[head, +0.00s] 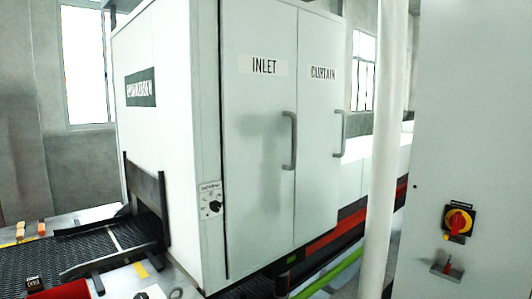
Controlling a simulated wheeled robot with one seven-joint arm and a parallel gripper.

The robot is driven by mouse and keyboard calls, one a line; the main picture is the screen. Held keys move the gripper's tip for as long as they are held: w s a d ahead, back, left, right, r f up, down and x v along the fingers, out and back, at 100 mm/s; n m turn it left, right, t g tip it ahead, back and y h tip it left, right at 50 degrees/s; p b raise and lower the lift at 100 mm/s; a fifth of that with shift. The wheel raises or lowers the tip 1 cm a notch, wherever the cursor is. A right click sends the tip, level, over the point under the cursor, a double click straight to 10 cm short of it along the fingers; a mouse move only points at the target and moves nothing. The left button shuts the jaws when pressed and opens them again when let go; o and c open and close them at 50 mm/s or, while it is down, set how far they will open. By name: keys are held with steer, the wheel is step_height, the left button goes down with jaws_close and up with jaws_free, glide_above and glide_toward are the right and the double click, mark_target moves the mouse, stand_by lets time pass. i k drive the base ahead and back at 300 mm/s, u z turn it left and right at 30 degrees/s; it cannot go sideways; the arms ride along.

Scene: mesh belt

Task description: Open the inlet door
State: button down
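The inlet door (255,150) is a tall white panel on the front of a large white cabinet, with an "INLET" label near its top. It looks closed, roughly flush with the panel beside it. Its grey vertical bar handle (294,141) is on its right edge. The panel to its right is the curtain door (320,140), labelled "CURTAIN", with its own grey handle (338,135). My gripper is not in view.
A black mesh belt (45,262) enters the cabinet's left side between dark guards. A small control knob (214,206) is left of the inlet door. A white pole (386,150) and a grey panel with a red-yellow switch (458,221) stand at the right.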

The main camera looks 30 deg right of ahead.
mark_target(258, 39)
steer(key=k, duration=0.65)
steer(key=z, duration=0.6)
steer(key=i, duration=1.55)
steer(key=u, duration=0.75)
